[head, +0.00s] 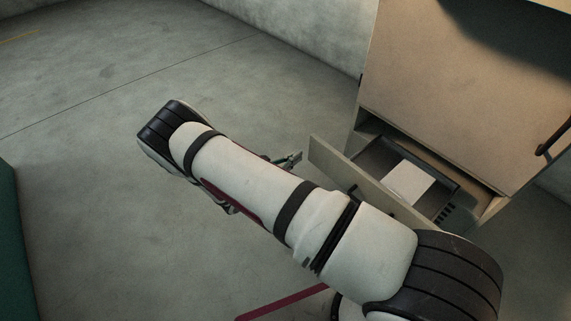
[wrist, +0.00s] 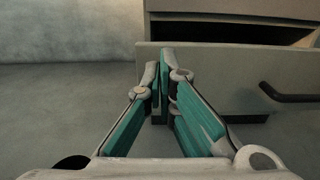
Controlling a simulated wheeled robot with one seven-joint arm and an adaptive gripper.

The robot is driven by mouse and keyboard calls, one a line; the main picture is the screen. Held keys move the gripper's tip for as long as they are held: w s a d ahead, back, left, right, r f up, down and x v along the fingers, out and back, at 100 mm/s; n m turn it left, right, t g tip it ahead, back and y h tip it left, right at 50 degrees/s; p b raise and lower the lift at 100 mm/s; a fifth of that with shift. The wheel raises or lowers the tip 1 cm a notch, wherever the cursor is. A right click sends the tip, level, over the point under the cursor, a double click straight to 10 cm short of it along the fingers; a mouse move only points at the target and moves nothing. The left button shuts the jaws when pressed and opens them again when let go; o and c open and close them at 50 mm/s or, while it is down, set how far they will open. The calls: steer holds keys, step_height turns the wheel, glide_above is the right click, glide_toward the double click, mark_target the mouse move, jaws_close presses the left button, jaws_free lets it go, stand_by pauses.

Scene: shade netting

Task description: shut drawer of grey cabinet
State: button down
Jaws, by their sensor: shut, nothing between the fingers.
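The grey cabinet (head: 440,90), beige in this light, stands at the right of the head view. Its low drawer (head: 330,162) is pulled out; the inside shows, with a white flat item (head: 407,183) in it. My arm covers part of the drawer front. In the wrist view the drawer front (wrist: 225,72) spans the right side, with a dark bar handle (wrist: 286,95) and a dark gap above it. My gripper (wrist: 165,55) is shut and empty, its tips at the left part of the drawer front. Contact cannot be told. Its tips also show in the head view (head: 296,158).
A dark handle (head: 552,142) sits on the cabinet face above the drawer. The concrete floor (head: 90,150) left of the cabinet is clear. A wall (head: 310,30) runs behind. A dark green object (head: 12,240) stands at the left edge.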

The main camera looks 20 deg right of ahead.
mark_target(318, 141)
steer(key=b+x, duration=0.2)
steer(key=x, duration=0.5)
steer(key=shift+w+d, duration=0.1)
steer(key=shift+d, duration=0.1)
steer(key=shift+d, duration=0.1)
steer(key=b+x, duration=0.1)
steer(key=x, duration=1.9)
steer(key=shift+d+b, duration=0.3)
steer(key=shift+d, duration=0.05)
steer(key=shift+w+f, duration=0.1)
